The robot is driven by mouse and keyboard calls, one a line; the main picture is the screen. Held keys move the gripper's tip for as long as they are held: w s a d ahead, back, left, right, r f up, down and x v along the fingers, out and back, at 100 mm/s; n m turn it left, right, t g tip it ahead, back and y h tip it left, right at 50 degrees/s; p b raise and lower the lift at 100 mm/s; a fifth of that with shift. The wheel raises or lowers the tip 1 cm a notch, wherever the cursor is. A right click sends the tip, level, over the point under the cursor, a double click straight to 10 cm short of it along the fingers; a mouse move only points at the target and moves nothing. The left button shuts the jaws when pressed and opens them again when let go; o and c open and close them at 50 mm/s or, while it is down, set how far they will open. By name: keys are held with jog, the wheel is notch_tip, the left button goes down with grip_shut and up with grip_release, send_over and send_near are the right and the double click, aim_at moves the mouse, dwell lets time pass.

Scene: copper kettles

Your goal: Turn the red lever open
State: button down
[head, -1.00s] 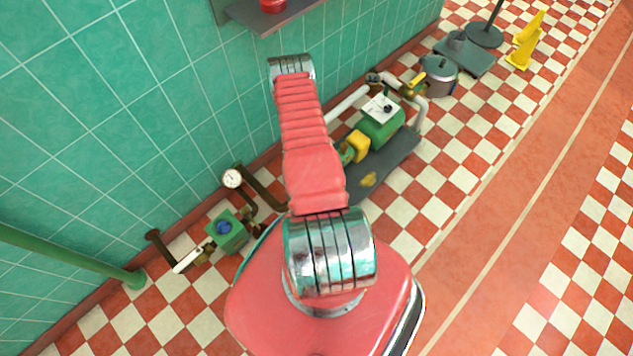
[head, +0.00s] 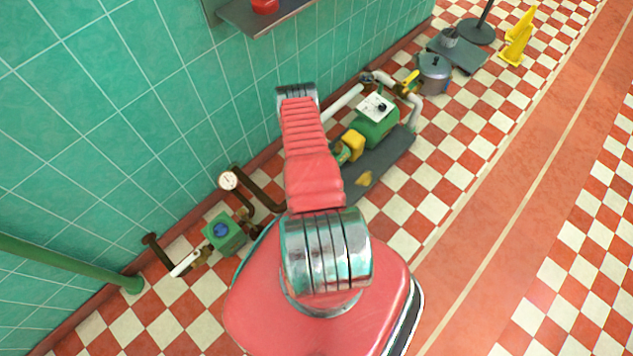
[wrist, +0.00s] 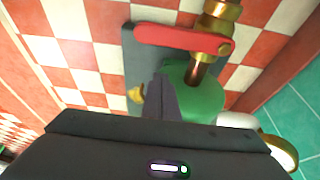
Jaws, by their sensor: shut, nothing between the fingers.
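The red lever (wrist: 180,39) shows near the top of the wrist view. It runs left from a brass fitting (wrist: 221,18) and lies roughly crosswise to the upright-looking pipe there. My gripper (wrist: 164,78) is shut and empty, its dark fingers pointing up the picture toward the lever. The fingertips appear a little below the lever in the picture, with a gap. A green rounded body (wrist: 198,105) lies behind the fingers. In the head view my arm hides the lever and my gripper.
A green pump (head: 378,127) on a dark base plate (head: 384,162) stands by the wall. A pressure gauge (head: 228,181) and a green box with a blue knob (head: 222,230) are at the left. A grey pot (head: 434,75) and a yellow floor sign (head: 518,37) stand farther back. The right floor is clear.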

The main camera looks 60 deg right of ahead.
jog(key=a+f, duration=0.2)
jog(key=a, duration=0.1)
jog(key=shift+w+a, duration=0.1)
jog(key=shift+w, duration=0.25)
dwell(0.7)
